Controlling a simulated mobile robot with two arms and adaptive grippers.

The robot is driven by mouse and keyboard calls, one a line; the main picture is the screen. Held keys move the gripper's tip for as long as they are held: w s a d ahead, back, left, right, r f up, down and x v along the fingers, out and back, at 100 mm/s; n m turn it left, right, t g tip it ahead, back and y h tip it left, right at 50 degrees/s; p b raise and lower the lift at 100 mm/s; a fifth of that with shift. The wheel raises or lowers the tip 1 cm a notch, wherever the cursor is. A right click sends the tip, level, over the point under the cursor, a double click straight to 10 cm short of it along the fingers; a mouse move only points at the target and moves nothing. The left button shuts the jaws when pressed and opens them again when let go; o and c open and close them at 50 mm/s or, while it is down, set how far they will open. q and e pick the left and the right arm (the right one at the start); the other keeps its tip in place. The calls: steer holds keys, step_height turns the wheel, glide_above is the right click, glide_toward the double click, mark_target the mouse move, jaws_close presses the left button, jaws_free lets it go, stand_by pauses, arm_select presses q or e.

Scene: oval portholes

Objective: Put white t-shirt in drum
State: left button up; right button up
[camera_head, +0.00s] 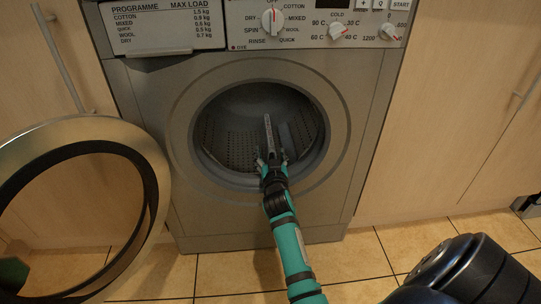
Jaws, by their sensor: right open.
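The drum (232,148) of the grey washing machine shows through its round opening, with perforated metal walls and a pale upright rib (269,133) inside. I cannot make out a white t-shirt in this view. My right gripper (271,160) is at the lower middle of the opening, in front of the rib. It is open, and I see nothing held in it. Its fingers overlap the rib in the picture, so how deep they reach is hard to tell. My left gripper is not in view.
The round door (158,170) stands wide open on the left. The control panel (315,30) and the drawer (158,25) are above the opening. Wooden cupboards (455,110) flank the machine.

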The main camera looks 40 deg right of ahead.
step_height(320, 180, up, 10)
stand_by(0.4)
